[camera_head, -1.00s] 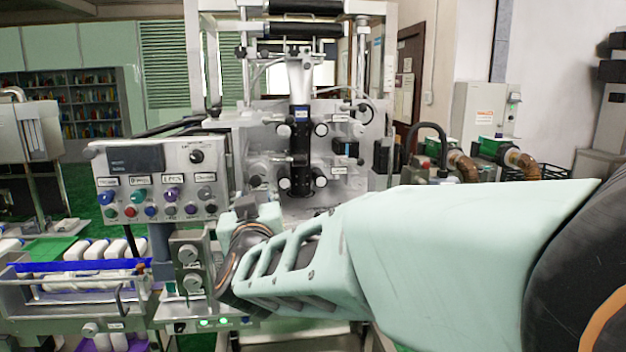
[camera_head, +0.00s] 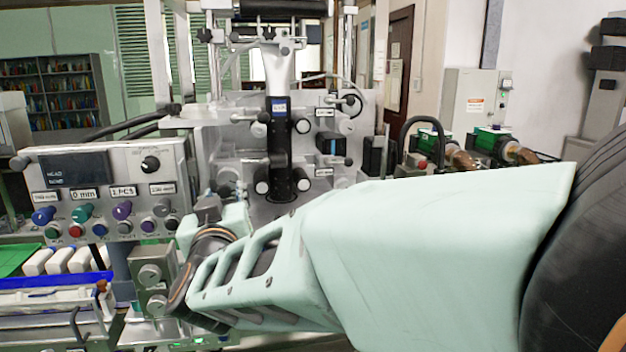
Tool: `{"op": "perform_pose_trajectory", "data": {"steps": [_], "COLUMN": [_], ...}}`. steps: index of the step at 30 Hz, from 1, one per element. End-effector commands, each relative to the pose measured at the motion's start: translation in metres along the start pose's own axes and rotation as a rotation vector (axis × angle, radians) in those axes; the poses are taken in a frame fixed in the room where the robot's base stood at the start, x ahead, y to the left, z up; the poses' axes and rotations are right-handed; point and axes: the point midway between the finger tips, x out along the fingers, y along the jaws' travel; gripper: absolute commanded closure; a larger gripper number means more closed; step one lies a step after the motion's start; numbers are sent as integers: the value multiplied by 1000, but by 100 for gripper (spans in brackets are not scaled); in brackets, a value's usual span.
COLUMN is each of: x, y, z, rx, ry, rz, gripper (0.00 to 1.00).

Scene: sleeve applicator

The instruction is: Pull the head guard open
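The sleeve applicator's head (camera_head: 279,150), a dark vertical column with rollers and knobs on a pale metal plate, stands upright in the middle of the view. I cannot clearly make out a separate guard on it or a handle. My pale green arm reaches in from the right and covers the lower part of the machine. My gripper (camera_head: 222,205) is at the arm's far end, left of and below the head column and just right of the control panel. Its fingers are mostly hidden behind my wrist, so I cannot tell whether they are open or touching anything.
A control panel (camera_head: 108,190) with coloured knobs stands close on the left. Below it are a knobbed metal block (camera_head: 150,275) and a conveyor with white bottles (camera_head: 60,262). Green motors (camera_head: 490,141) with brown pipes and a grey cabinet (camera_head: 476,100) stand at the right.

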Motion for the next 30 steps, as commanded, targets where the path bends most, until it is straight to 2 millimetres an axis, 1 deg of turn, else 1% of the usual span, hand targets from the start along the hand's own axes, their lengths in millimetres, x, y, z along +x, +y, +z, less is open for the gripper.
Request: {"op": "perform_pose_trajectory", "data": {"steps": [10,18,20,30], "x": [-2,-2,-2,-1], "y": [0,0,0,0], "z": [-2,-2,-2,-2], "rx": [2,2,2,2], "ry": [2,3,3,3], "rz": [0,0,0,0], "gripper": [64,94,100,100]}}
